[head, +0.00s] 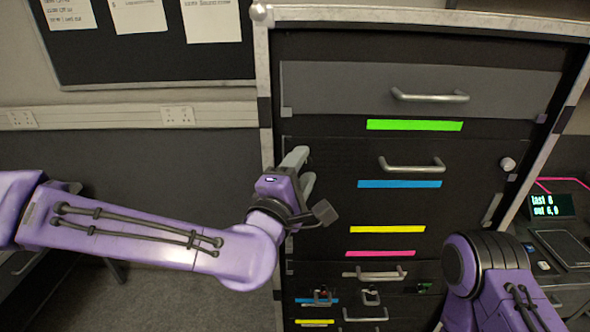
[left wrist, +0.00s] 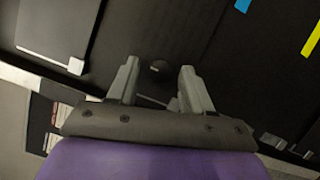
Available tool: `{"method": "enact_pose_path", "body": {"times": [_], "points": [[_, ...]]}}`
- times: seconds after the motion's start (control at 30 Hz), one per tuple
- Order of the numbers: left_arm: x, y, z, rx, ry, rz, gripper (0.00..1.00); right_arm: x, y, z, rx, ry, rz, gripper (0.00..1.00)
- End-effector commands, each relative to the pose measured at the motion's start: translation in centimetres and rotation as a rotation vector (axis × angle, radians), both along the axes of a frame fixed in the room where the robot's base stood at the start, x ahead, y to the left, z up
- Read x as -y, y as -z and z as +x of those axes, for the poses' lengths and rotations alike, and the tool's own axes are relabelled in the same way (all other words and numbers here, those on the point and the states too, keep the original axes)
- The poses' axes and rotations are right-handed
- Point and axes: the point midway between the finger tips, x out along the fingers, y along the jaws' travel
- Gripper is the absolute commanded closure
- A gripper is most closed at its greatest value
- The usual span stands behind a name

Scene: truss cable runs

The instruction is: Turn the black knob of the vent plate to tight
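A small dark round knob (left wrist: 158,67) shows in the left wrist view, just beyond and between my left fingertips. It sits on a dark panel; I cannot make out the vent plate's outline or any tight mark. In the head view the knob is hidden behind my left gripper (head: 300,170), which is at the left side of the black cabinet front. In the left wrist view my left gripper (left wrist: 157,80) is open, its two grey fingers apart with nothing held between them. My right arm (head: 490,275) shows at the lower right of the head view; its gripper is out of view.
The black cabinet (head: 310,85) has a pale metal frame, several drawer handles such as the top one (head: 430,96), and coloured strips, including a green one (head: 414,125). A white round knob (head: 507,164) is on its right side. A small display (head: 552,204) stands at right.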

Motion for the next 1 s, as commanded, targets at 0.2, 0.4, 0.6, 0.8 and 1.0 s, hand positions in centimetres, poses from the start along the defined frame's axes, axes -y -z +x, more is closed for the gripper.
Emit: {"method": "enact_pose_path", "body": {"times": [0.2, 0.4, 0.6, 0.8, 1.0], "points": [[-1.2, 0.8, -3.1, 0.002, 0.001, -0.001, 0.5, 0.0, 2.1, 0.0, 0.0, 0.0, 0.0, 0.54], [-3.1, 1.4, -7.8, 0.005, 0.001, -0.003, 0.5, 0.0, 4.4, 0.0, 0.0, 0.0, 0.0, 0.54], [-3.8, 1.4, -9.4, 0.001, 0.0, -0.002, 0.5, 0.0, 6.8, 0.0, 0.0, 0.0, 0.0, 0.54], [-3.9, 1.0, -9.8, 0.001, 0.001, 0.001, 0.5, 0.0, 6.7, 0.0, 0.0, 0.0, 0.0, 0.54], [-3.8, 1.0, -9.8, 0.006, 0.0, 0.017, 0.5, 0.0, 6.7, 0.0, 0.0, 0.0, 0.0, 0.54]]}}
